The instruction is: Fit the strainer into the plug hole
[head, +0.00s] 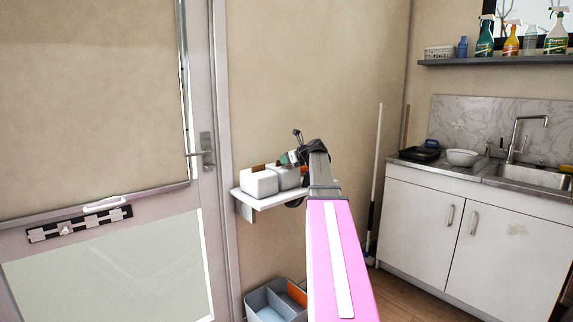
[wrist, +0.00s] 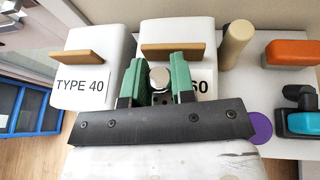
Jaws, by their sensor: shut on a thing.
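My gripper (wrist: 157,72) has green fingers closed on a small silver round-topped piece (wrist: 160,78) in the wrist view. It looks like the strainer's knob; the part below it is mostly hidden by the dark gripper bar. In the head view my gripper (head: 290,158) is at the wall shelf, by the white boxes, and the held strainer cannot be made out. The sink (head: 535,177) is in the counter at the far right, under a tap (head: 517,135). Its plug hole is not visible from here.
The wall shelf (head: 268,200) carries white boxes (head: 258,182); the wrist view shows a "TYPE 40" box (wrist: 92,60), wooden cylinder (wrist: 236,42) and orange block (wrist: 290,53). A bin (head: 272,303) is below. A pole (head: 375,180) leans near the corner. A bowl (head: 462,158) sits left of the sink.

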